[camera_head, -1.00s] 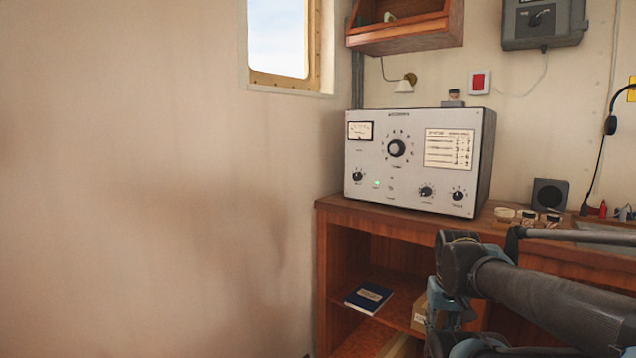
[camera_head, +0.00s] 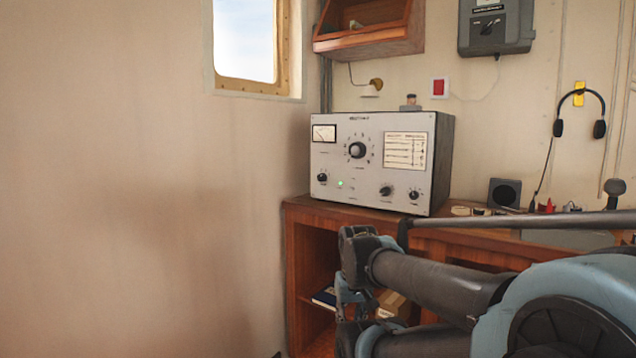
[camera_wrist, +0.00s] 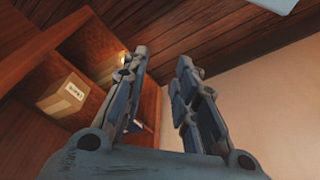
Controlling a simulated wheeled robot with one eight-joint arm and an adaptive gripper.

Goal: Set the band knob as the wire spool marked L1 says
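A grey-white radio set (camera_head: 345,190) stands on the wooden desk near the left wall. Its large dark knob (camera_head: 357,150), ringed by small marks, sits upper middle on the panel; which one is the band knob I cannot read. A small spool-like thing (camera_head: 410,103) stands on top of the set. Several small spool-like things (camera_head: 461,210) stand on the desk right of it. No L1 mark is readable. My gripper (camera_wrist: 161,62) is open and empty in the wrist view, facing the shelves under the desk.
A chart panel (camera_head: 405,151) is on the radio's face. The desk (camera_head: 296,211) also holds a black speaker (camera_head: 504,193). A headset (camera_head: 579,115) hangs on the wall. A box (camera_wrist: 64,96) sits in the open shelves. My arm covers the desk's front right.

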